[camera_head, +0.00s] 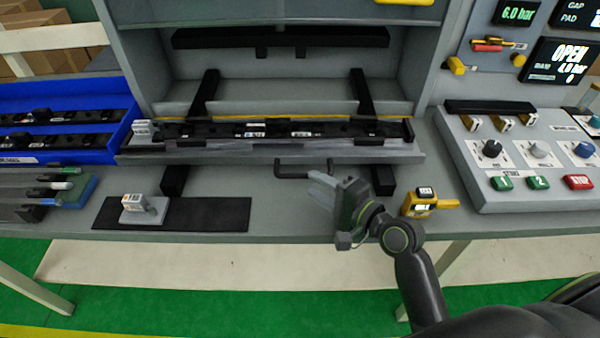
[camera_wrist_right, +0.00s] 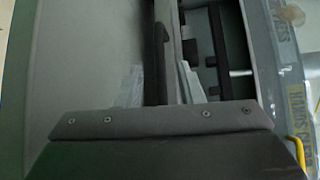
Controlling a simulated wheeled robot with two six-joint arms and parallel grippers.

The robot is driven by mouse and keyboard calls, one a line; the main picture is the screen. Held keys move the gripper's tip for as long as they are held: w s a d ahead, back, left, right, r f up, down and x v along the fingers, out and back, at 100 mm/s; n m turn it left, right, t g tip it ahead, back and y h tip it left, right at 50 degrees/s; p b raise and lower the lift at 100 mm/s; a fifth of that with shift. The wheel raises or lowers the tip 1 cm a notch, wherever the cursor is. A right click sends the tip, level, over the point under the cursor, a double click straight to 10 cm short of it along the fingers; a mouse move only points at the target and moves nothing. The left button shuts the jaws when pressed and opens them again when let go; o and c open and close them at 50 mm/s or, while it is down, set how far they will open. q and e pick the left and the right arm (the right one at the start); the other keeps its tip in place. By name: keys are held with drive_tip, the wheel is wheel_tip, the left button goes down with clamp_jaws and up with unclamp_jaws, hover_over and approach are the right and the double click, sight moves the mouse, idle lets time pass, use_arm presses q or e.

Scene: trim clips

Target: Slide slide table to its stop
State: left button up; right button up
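The slide table (camera_head: 350,152) is a grey tray under the machine's hood, carrying a long black trim strip (camera_head: 270,130) with several clips. A black bar handle (camera_head: 303,172) sticks out from its front edge. The table rests over two dark rails (camera_head: 174,180) that run toward the front. My right gripper (camera_head: 320,184) is just in front of and below the right end of the handle. Its two pale fingers stand apart in the right wrist view (camera_wrist_right: 158,88), with a dark bar showing between them; contact cannot be told. My left gripper is not in view.
A blue bin (camera_head: 60,150) with trim strips stands at left. A black mat (camera_head: 215,214) with a small clip block (camera_head: 140,207) lies in front. A yellow device (camera_head: 420,203) sits right of my gripper. A control box (camera_head: 520,155) stands at right.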

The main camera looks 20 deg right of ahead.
sight(303, 177)
drive_tip(key=x, duration=0.4)
drive_tip(key=shift+w+a, duration=0.15)
drive_tip(key=shift+w, duration=0.2)
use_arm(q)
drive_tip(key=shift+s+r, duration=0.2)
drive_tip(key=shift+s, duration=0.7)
use_arm(e)
drive_tip(key=shift+w+a+f, duration=0.15)
drive_tip(key=shift+w+a, duration=0.15)
drive_tip(key=shift+w, duration=0.25)
drive_tip(key=shift+c, duration=0.2)
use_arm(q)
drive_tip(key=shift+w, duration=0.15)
use_arm(e)
clamp_jaws()
